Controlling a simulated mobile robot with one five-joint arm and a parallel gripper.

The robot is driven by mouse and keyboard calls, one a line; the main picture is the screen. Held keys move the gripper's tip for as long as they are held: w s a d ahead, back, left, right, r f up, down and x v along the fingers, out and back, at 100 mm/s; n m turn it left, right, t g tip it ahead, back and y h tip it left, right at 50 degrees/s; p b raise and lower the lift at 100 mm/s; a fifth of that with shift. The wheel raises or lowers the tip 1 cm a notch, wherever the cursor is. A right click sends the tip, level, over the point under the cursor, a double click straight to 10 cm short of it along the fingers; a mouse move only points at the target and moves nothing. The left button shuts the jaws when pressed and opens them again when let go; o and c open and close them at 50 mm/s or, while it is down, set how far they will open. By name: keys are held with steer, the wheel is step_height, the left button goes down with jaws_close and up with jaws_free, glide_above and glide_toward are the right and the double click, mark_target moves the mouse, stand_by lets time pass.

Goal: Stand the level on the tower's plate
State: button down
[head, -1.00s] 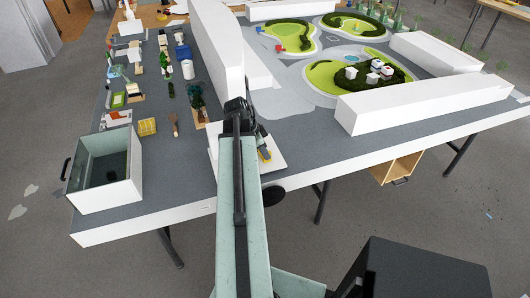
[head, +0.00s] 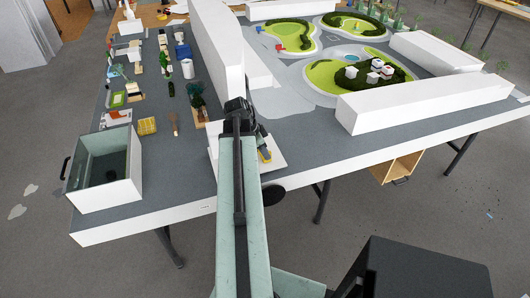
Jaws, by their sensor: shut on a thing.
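My gripper (head: 254,126) is at the far end of my arm, low over the near edge of the grey model table. It is small and mostly hidden by my own arm. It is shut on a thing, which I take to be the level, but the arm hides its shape. Beside it a white plate (head: 274,163) lies near the table's front edge, with a small grey and yellow item (head: 264,154) on it. I cannot tell whether this is the tower's plate. No tower stands out clearly.
A tall white block (head: 216,45) runs away behind the gripper. A longer white block (head: 424,101) is at right. An open grey bin (head: 136,171) is at the front left corner. Many small items stand along the left side. The front strip right of the plate is clear.

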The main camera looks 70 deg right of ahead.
steer(key=c, duration=1.3)
jaws_free()
steer(key=shift+c, duration=0.2)
steer(key=p+v, duration=0.6)
steer(key=v, duration=0.1)
